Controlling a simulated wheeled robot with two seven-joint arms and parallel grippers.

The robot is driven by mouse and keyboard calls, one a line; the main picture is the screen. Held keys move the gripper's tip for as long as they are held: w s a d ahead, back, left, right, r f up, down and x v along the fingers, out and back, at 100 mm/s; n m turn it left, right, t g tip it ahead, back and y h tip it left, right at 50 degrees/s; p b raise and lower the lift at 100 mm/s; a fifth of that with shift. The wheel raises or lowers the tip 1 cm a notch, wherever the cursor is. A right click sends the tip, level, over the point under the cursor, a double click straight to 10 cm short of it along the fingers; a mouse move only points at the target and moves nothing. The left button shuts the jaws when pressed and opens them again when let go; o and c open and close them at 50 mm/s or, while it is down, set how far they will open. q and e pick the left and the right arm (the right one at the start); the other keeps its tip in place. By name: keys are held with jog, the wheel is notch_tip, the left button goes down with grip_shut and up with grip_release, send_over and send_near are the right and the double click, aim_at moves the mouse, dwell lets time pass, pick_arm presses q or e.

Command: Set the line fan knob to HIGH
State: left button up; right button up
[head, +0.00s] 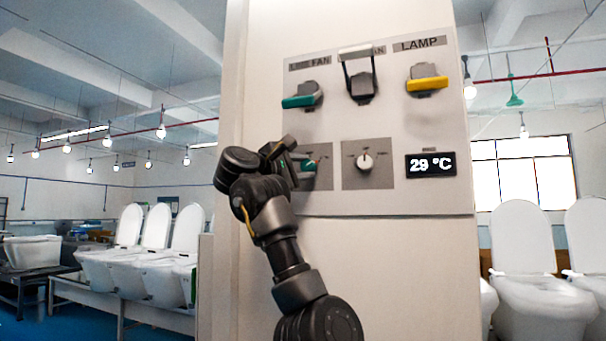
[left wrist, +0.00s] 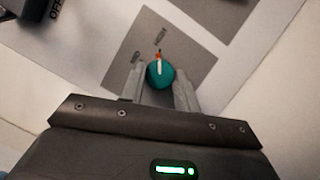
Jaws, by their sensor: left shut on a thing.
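A teal round knob (head: 310,166) sits on a grey plate at the lower left of the control panel, below the FAN label, whose first word is faint. In the left wrist view the teal knob (left wrist: 160,77) has a white pointer with a red tip, pointing up toward a small mark on the plate. My right gripper is not in view.
Above are a teal-handled switch (head: 302,97), a black-handled switch (head: 361,83) and a yellow-handled LAMP switch (head: 427,84). A white knob (head: 365,162) is right of the teal knob. A display (head: 431,165) reads 29 °C. Toilets stand on both sides, behind the panel.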

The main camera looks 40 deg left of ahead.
pick_arm(q)
jog(key=shift+m, duration=0.7)
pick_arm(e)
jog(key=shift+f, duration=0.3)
pick_arm(q)
jog(key=o, duration=1)
jog(key=shift+s+a+f+b, duration=0.15)
jog(key=shift+s+b, duration=0.65)
jog(key=shift+s, duration=0.95)
jog(key=shift+s+f+b, duration=0.3)
jog(key=shift+s+b, duration=0.55)
jog(key=shift+s, duration=0.95)
jog(key=shift+s+a+f+b, duration=0.15)
jog(key=shift+s+b, duration=0.65)
jog(key=shift+s, duration=0.95)
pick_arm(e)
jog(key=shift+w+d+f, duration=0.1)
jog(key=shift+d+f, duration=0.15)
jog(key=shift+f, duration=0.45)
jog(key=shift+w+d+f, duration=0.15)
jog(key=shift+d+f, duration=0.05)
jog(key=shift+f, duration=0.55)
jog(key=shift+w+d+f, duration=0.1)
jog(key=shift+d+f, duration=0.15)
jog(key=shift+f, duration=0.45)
pick_arm(q)
jog(key=shift+d+f, duration=0.1)
jog(key=shift+d, duration=0.05)
